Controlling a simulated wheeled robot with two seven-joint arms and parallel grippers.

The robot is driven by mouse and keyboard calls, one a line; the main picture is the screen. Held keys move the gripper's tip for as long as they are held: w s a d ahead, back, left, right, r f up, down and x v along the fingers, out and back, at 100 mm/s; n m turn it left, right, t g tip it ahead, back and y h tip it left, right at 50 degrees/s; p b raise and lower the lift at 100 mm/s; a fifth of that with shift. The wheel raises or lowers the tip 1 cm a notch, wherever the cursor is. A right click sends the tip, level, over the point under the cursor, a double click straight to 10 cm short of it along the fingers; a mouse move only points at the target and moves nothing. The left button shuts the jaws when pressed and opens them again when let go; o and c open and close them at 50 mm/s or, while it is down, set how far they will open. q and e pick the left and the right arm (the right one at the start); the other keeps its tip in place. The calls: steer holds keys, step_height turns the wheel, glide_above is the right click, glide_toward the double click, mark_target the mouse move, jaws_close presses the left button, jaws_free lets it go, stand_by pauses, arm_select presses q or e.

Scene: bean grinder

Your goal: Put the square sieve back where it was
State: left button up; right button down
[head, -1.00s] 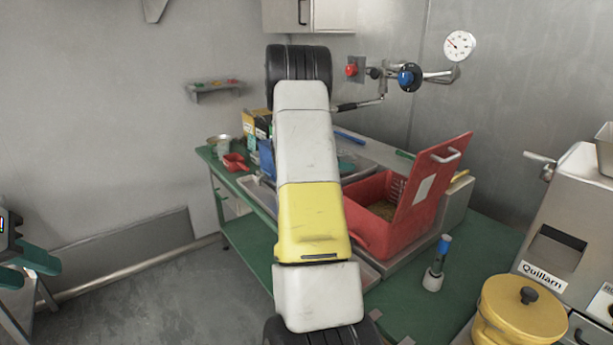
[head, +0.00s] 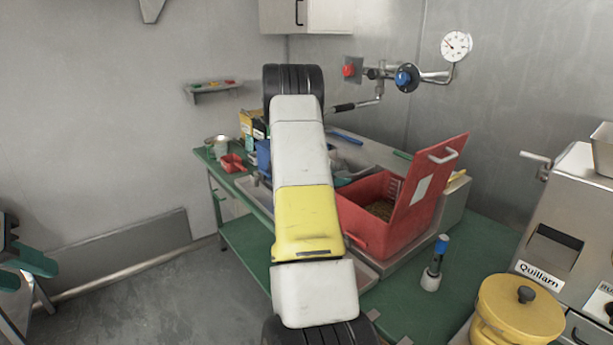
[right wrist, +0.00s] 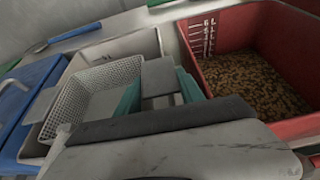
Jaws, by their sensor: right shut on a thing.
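The square sieve (right wrist: 92,88) is a pale mesh basket left of my right gripper (right wrist: 160,88) in the right wrist view. My right gripper's teal fingers are shut on the sieve's grey tab (right wrist: 160,76). The sieve is over or in a pale grey tray (right wrist: 143,43); I cannot tell whether it touches it. In the head view my right arm hides the sieve and most of this gripper. My left gripper (head: 28,268) shows only partly, with teal fingers at the left edge, away from the bench; I cannot tell whether it is open.
A red bin (head: 385,233) with brown beans and a raised lid stands right of the grey tray. A blue container (right wrist: 28,100) is on its left. A tool with a blue top (head: 435,262), a yellow pot (head: 515,315) and a grinder (head: 560,230) are at the right.

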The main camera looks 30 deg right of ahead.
steer(key=c, duration=1)
jaws_free()
steer(key=shift+f, duration=0.1)
steer(key=shift+r, duration=0.2)
steer(key=r+v, duration=0.1)
steer(key=v, duration=1.1)
steer(key=s+a+r+m+t+y, duration=0.1)
steer(key=s+a+r+m+y, duration=0.3)
steer(key=s+a, duration=0.4)
steer(key=s+a+r+m+t+y, duration=0.2)
steer(key=s+a+r+m+y, duration=0.2)
steer(key=a, duration=1.1)
steer(key=s+a+r+m+t+y, duration=0.2)
steer(key=s+a+r+m+y, duration=0.3)
steer(key=s+a+m, duration=0.5)
steer(key=shift+s+a+r+y, duration=0.1)
steer(key=shift+s+a+y, duration=0.15)
steer(key=shift+s+y, duration=0.35)
steer(key=shift+s+a+f+y, duration=0.1)
steer(key=shift+s+a+y, duration=0.15)
steer(key=shift+s, duration=0.6)
steer(key=shift+s+a+r+y, duration=0.1)
steer(key=shift+s+a+y, duration=0.1)
steer(key=shift+s+y, duration=0.4)
steer(key=shift+s, duration=0.1)
